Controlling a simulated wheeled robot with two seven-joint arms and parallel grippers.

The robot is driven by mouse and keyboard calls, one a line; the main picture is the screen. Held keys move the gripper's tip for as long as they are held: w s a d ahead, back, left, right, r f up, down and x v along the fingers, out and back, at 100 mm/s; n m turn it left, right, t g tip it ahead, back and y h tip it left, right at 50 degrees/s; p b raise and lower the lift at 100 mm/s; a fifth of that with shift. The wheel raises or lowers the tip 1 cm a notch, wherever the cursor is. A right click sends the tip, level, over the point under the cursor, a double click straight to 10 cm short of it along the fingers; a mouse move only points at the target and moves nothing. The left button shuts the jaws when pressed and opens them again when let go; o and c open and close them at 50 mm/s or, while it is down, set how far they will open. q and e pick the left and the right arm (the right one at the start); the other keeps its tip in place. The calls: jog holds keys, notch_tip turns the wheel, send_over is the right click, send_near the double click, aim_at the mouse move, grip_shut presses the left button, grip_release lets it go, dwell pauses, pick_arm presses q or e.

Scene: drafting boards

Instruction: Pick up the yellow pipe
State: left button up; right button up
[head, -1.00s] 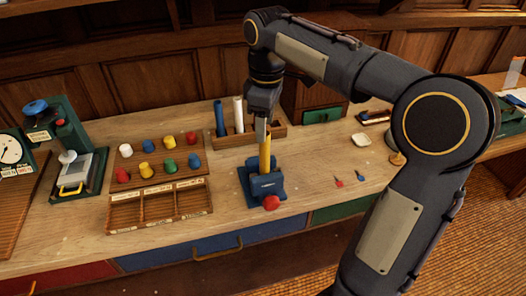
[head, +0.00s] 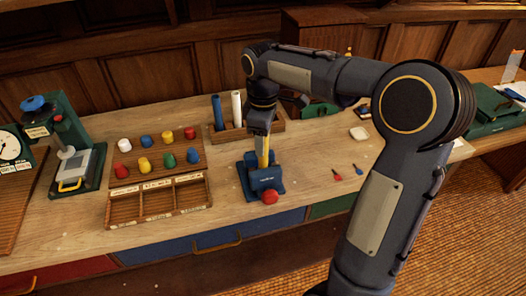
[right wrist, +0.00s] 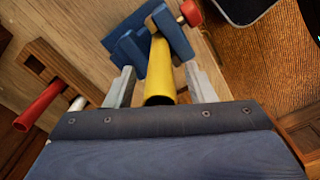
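The yellow pipe (head: 264,158) stands upright in a blue vise (head: 248,181) with a red knob, on the wooden bench. My right gripper (head: 262,139) is over the pipe from above. In the right wrist view the yellow pipe (right wrist: 159,72) runs between the two grey fingers of my right gripper (right wrist: 161,86). The fingers are open, with a gap on each side of the pipe. The blue vise (right wrist: 122,42) shows beyond the fingertips. The pipe's near end is close to the gripper body. My left gripper is not in view.
A wooden rack (head: 219,133) with a blue tube and a white tube stands behind the vise. A red tube (right wrist: 40,106) shows in the wrist view. Left of the vise are a peg board (head: 133,176) and a compartment tray (head: 158,217). Small red-tipped items (head: 337,174) lie right.

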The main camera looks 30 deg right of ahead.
grip_shut()
jog(key=shift+r, duration=0.15)
